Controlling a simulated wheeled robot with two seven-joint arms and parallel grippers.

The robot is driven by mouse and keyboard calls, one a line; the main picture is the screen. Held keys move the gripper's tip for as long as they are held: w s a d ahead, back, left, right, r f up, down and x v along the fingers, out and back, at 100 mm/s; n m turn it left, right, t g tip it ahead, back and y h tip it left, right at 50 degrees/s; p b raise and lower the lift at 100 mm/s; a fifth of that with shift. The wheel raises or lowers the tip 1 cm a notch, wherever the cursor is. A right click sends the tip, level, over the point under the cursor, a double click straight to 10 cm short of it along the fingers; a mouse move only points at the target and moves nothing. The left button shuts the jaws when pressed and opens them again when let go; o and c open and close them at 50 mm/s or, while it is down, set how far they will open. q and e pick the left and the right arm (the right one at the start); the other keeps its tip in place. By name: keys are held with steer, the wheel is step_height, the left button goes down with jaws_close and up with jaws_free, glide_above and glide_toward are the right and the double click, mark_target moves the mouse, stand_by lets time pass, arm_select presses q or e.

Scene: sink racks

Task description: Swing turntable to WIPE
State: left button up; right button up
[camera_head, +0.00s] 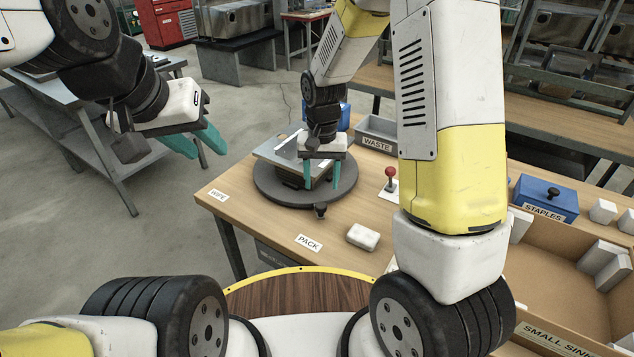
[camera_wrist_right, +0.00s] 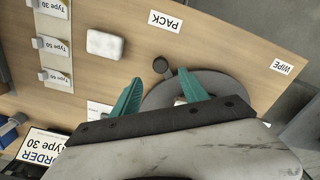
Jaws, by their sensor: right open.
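The turntable (camera_head: 265,187) is a dark grey disc on the wooden bench, with a silver metal piece (camera_head: 275,150) on top. Its dark handle knob (camera_head: 320,211) sticks out at the front, on the side facing the PACK label (camera_head: 308,243). The WIPE label (camera_head: 218,195) is at the bench's left corner. My right gripper (camera_head: 321,187) is open, with teal fingers pointing down over the disc's front part. In the right wrist view the knob (camera_wrist_right: 162,66) lies beyond the fingertips, roughly between them; contact cannot be told. My left gripper (camera_head: 198,148) is open and empty, left of the bench.
A white block (camera_head: 363,236) lies right of PACK. A red-topped lever (camera_head: 390,180), a grey WASTE bin (camera_head: 372,134), a blue STAPLES box (camera_head: 545,198) and a SMALL SINK carton (camera_head: 560,325) stand further right. Bench near WIPE is clear.

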mark_target(321, 205)
step_height(321, 205, down, 8)
steer(key=shift+f, duration=0.1)
stand_by(0.4)
jaws_close()
stand_by(1.3)
